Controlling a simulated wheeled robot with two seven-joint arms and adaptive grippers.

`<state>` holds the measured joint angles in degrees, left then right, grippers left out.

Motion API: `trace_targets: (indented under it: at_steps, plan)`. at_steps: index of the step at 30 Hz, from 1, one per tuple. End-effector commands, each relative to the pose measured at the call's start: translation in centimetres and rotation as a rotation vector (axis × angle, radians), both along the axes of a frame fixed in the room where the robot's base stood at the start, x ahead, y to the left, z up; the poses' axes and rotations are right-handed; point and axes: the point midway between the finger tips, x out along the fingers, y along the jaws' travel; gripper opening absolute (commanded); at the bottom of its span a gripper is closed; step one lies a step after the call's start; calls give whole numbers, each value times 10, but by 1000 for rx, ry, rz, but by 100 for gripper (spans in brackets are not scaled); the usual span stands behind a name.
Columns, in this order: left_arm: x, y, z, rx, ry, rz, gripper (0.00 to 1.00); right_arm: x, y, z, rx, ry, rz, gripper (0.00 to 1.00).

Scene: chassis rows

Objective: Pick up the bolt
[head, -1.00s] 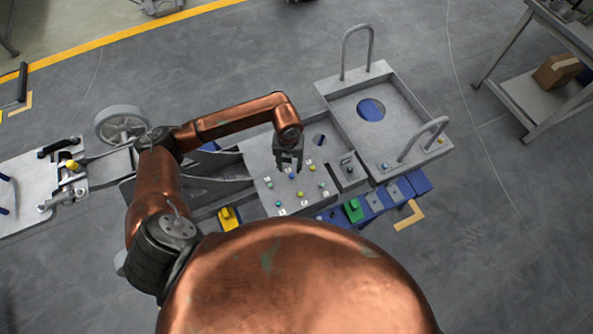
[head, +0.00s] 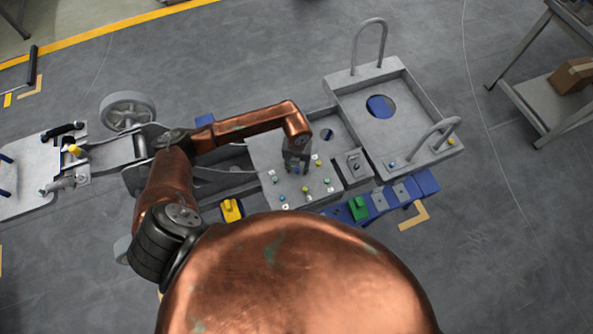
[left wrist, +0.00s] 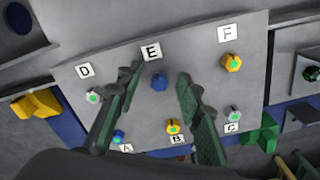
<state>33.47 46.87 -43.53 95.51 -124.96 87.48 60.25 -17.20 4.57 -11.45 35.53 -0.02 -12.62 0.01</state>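Several small bolts stand on a grey plate (left wrist: 205,75) with letter labels A to F. The blue bolt (left wrist: 158,82) beside label E (left wrist: 152,52) stands between the two fingers of my left gripper (left wrist: 160,75) in the left wrist view. The fingers are open, one on each side, with gaps to the bolt. In the head view my left gripper (head: 296,168) points down over the plate and mostly hides that bolt. My right gripper is not in view.
Around it stand a yellow bolt (left wrist: 231,63) by F, a whitish bolt (left wrist: 93,97) by D, and others by A, B and C. A grey tray with hoop handles (head: 343,97) adjoins the plate at right. Yellow (head: 231,210) and green (head: 358,208) blocks lie along the near edge.

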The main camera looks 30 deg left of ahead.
Motion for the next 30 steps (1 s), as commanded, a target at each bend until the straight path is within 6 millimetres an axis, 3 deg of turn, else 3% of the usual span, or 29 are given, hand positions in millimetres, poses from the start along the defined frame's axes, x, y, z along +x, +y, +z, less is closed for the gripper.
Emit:
trace_targets:
  at_steps: [3, 17, 30]
  plan:
    - [0, 0, 1, 0, -1, 1, 33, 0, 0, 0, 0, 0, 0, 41]
    - [0, 1, 1, 0, -1, 1, 1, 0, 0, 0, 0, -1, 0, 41]
    - [1, 1, 6, 0, -2, 1, 0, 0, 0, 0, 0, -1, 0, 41]
